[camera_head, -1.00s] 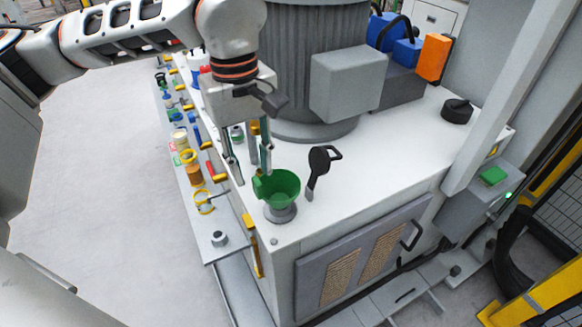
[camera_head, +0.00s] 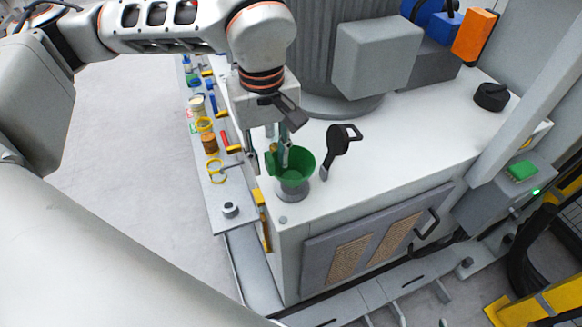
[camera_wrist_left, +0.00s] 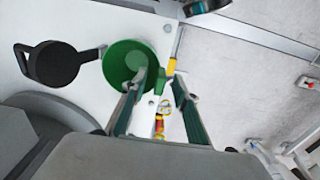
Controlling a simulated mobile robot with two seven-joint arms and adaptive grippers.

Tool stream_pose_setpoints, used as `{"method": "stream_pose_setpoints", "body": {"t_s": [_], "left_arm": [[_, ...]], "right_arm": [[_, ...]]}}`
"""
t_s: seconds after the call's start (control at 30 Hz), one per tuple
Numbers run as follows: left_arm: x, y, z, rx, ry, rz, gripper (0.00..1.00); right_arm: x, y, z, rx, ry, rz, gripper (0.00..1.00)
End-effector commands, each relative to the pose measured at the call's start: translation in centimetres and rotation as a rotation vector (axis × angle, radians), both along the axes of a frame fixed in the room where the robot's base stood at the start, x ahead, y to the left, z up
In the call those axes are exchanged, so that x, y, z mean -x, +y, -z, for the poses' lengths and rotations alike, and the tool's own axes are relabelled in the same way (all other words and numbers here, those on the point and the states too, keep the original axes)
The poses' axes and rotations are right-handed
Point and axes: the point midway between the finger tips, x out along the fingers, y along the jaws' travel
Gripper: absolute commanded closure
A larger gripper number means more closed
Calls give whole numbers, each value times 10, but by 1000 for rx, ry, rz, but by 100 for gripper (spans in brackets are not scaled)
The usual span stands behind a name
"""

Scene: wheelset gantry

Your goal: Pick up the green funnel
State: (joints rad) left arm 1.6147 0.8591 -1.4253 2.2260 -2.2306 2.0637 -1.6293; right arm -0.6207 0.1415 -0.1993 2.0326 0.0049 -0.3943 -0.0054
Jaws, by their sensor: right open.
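The green funnel (camera_head: 300,178) stands upright in a grey round base (camera_head: 292,193) near the front left corner of the white cabinet top. My left gripper (camera_head: 267,160) points down at the funnel's left side, open. One finger overlaps the inside of the funnel's bowl and the other hangs outside its rim. In the left wrist view the funnel (camera_wrist_left: 120,62) lies left of the gap between the fingers (camera_wrist_left: 160,78), and its green side tab (camera_wrist_left: 161,80) shows between them. I cannot tell whether a finger touches it. My right gripper is out of view.
A black paddle-shaped tool (camera_head: 338,143) stands just right of the funnel. A grey box on the ribbed drum (camera_head: 375,55) is behind. A side shelf (camera_head: 222,190) with several small coloured parts runs along the left. The cabinet top's right front is clear.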

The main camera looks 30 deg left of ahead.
Motion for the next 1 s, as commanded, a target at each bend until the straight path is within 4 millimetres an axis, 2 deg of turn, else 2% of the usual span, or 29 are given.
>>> {"method": "stream_pose_setpoints", "body": {"t_s": [0.2, 0.23, 0.3, 0.33, 0.77, 1.0], "left_arm": [[0, 0, 0, 0, -1, 0, 71], [0, 0, 0, 0, -1, 0, 76], [0, 0, 0, 1, -1, 0, 94], [0, 0, 0, 1, -1, 0, 100], [-1, 0, -2, 1, -2, 0, 100], [-1, 0, -25, 0, -6, 0, 100]], "right_arm": [[-3, -3, -2, 3, -6, 3, 44], [-3, -2, -2, 3, -5, 4, 44], [-1, -3, 0, 4, -1, 4, 44], [0, -3, 1, 4, 1, 3, 44], [6, -2, 6, 3, 16, 3, 44], [4, -1, 1, 0, 11, 2, 44]]}}
